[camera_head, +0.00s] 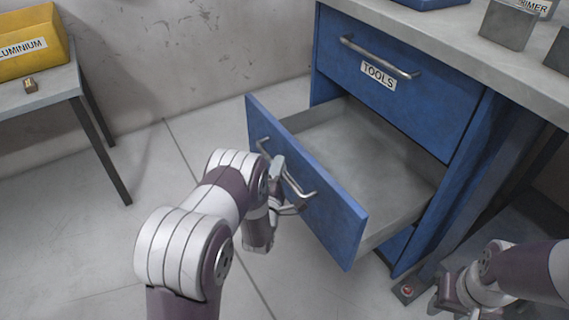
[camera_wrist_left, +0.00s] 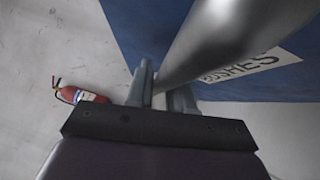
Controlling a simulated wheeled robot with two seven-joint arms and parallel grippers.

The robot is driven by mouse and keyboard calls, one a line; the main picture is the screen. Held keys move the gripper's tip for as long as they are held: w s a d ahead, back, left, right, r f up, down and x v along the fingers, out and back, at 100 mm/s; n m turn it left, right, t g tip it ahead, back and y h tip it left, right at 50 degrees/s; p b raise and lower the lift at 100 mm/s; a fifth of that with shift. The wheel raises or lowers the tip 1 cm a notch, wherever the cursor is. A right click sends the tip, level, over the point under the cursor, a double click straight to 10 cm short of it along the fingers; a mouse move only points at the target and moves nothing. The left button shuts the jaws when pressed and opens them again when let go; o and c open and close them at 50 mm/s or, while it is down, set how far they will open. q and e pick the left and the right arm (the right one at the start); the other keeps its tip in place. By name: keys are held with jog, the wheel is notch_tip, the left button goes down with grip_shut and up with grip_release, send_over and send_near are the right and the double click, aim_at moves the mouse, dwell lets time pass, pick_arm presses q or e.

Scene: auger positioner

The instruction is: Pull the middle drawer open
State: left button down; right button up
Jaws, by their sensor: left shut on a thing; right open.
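The middle drawer (camera_head: 310,180) is blue and stands pulled well out of the blue cabinet. Its grey inside is empty where I can see it. Its metal bar handle (camera_head: 298,188) is on the front face, partly hidden by my left gripper. My left gripper (camera_head: 283,200) is shut on that handle. In the left wrist view the handle bar (camera_wrist_left: 205,40) passes between the two fingers (camera_wrist_left: 163,88), beside a label (camera_wrist_left: 245,65) reading part of "BUSHES". My right gripper (camera_head: 452,292) is at the lower right, apart from the cabinet; it is open and seems empty.
A top drawer (camera_head: 405,88) labelled "TOOLS" is shut above the open one. The worktop (camera_head: 450,22) carries grey boxes (camera_head: 508,24). A side table (camera_head: 45,88) with a yellow bin (camera_head: 30,42) stands left. A red fire extinguisher (camera_wrist_left: 80,95) shows in the left wrist view. Floor before the drawer is clear.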

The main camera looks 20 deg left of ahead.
dwell(0.3)
pick_arm(q)
jog(key=c, duration=1.1)
grip_release()
jog(key=shift+s, duration=0.35)
jog(key=s+d+f+p, duration=0.1)
jog(key=s+p, duration=0.3)
jog(key=s, duration=0.8)
jog(key=shift+d+f, duration=0.35)
jog(key=shift+f, duration=0.05)
